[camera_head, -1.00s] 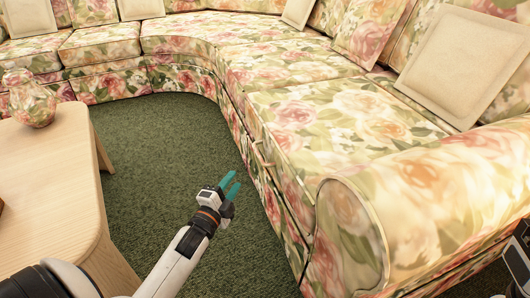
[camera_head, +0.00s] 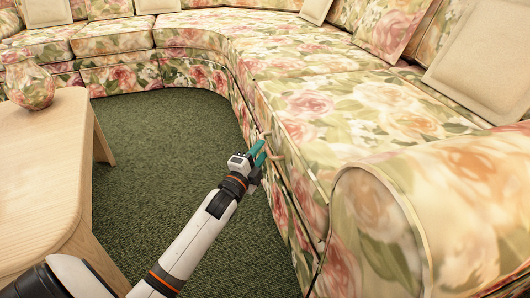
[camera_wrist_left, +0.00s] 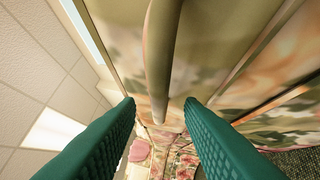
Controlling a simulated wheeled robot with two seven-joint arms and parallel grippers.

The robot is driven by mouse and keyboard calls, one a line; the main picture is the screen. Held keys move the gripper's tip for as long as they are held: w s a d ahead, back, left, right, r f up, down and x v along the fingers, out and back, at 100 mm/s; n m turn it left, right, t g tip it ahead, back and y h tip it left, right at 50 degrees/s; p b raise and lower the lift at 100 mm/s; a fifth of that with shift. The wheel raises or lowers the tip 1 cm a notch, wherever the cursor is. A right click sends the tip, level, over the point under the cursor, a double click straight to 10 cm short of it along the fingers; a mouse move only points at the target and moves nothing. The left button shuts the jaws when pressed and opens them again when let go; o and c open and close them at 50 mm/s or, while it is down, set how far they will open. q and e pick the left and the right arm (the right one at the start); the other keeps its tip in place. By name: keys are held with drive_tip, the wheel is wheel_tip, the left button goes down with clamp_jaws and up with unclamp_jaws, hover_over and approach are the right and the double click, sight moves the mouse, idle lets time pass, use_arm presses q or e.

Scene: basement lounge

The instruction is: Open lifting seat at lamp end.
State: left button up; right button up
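The floral seat (camera_head: 345,115) nearest the rolled armrest (camera_head: 375,225) lies flat and closed on the sofa base. A slim tan handle (camera_head: 275,152) sits on its front edge. My left gripper (camera_head: 259,151) is at this front edge, right by the handle, with its teal fingers pointing toward the sofa. In the left wrist view the fingers are apart, and the handle bar (camera_wrist_left: 160,55) runs up the middle, in line with the gap between them. I cannot tell whether they touch it. No lamp shows. My right gripper is not in view.
A pale wooden table (camera_head: 45,165) with a floral vase (camera_head: 30,86) stands at the left. Green carpet (camera_head: 160,150) lies clear between table and sofa. Cream cushions (camera_head: 485,65) lean on the sofa back. The rolled armrest stands close at the right.

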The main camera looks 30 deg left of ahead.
sight(265, 145)
use_arm(q)
drive_tip(key=shift+w+a+r+b, duration=0.15)
drive_tip(key=shift+w+b, duration=0.15)
drive_tip(key=shift+w, duration=0.55)
drive_tip(key=shift+w+r+b, duration=0.1)
drive_tip(key=shift+w+b, duration=0.15)
drive_tip(key=shift+w, duration=0.6)
clamp_jaws()
